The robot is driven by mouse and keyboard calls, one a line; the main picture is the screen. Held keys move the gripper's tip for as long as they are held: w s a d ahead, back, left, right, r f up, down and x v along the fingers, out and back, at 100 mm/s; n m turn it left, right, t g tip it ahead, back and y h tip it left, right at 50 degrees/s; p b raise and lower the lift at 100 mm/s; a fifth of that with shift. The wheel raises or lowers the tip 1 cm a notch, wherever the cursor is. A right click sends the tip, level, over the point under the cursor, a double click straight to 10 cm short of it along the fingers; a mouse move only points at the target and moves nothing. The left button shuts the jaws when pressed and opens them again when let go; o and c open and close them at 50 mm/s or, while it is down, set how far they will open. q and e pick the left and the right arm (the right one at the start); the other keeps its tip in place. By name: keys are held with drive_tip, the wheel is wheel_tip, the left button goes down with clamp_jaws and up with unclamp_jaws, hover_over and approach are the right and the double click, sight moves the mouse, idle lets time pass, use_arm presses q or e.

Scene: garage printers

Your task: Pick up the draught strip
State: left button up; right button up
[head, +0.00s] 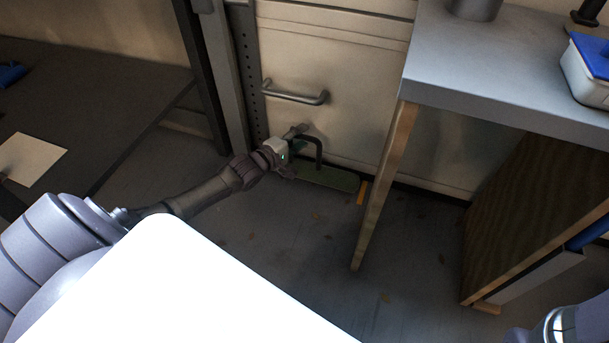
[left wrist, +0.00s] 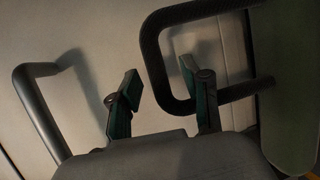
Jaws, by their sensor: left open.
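I take the draught strip (head: 330,178) to be the long green piece low against the pale cabinet front, with a dark looped handle (head: 317,148). In the left wrist view its green face (left wrist: 290,95) fills the right edge, and the dark loop (left wrist: 160,50) reaches left from it. My left gripper (head: 292,153) is at this handle. Its jaws (left wrist: 160,78) are open, one finger on each side of the loop's outer bar as seen there. I cannot tell whether they touch it. My right gripper is out of view; only part of that arm shows at lower right.
The pale cabinet front has a grey bar handle (head: 295,97); a grey handle (left wrist: 40,110) also stands left of my fingers in the wrist view. A grey-topped table (head: 500,75) with a wooden leg (head: 385,190) stands right. A small yellow piece (head: 362,192) lies beside the strip.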

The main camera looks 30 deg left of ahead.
use_arm(q)
drive_tip(key=shift+w, duration=0.35)
clamp_jaws()
drive_tip(key=shift+r, duration=0.15)
